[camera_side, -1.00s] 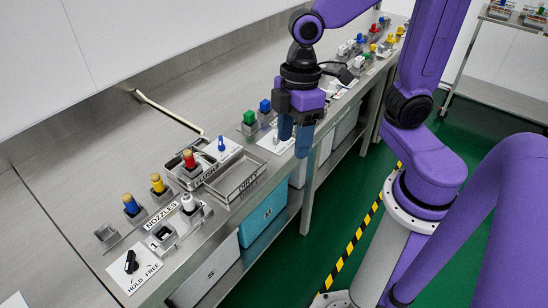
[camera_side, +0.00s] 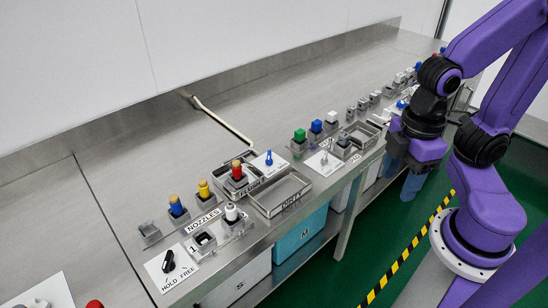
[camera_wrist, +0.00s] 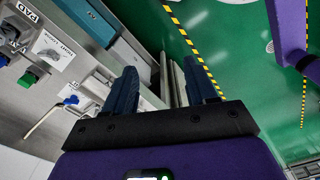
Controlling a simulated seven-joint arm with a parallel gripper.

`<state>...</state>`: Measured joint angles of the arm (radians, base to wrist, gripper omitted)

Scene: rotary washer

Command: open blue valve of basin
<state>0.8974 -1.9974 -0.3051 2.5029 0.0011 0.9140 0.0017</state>
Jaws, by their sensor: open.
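A small blue valve handle (camera_side: 268,157) stands on a white plate beside the metal trays in the side view. Another small blue handle (camera_side: 402,104) sits farther right, near my wrist. My gripper (camera_side: 411,187) hangs fingers down at the bench's front edge, apart from both handles. In the wrist view my gripper (camera_wrist: 161,78) is open and empty, with the green floor and bench edge between and beyond its fingers.
A tray marked dirty (camera_side: 280,196) and nozzles with red, yellow and blue tops stand left of my gripper. Green and blue blocks (camera_side: 299,136) sit behind. A cream bent rod (camera_side: 222,122) lies over the bench. The bench's rear is clear; a teal bin (camera_side: 300,238) is below.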

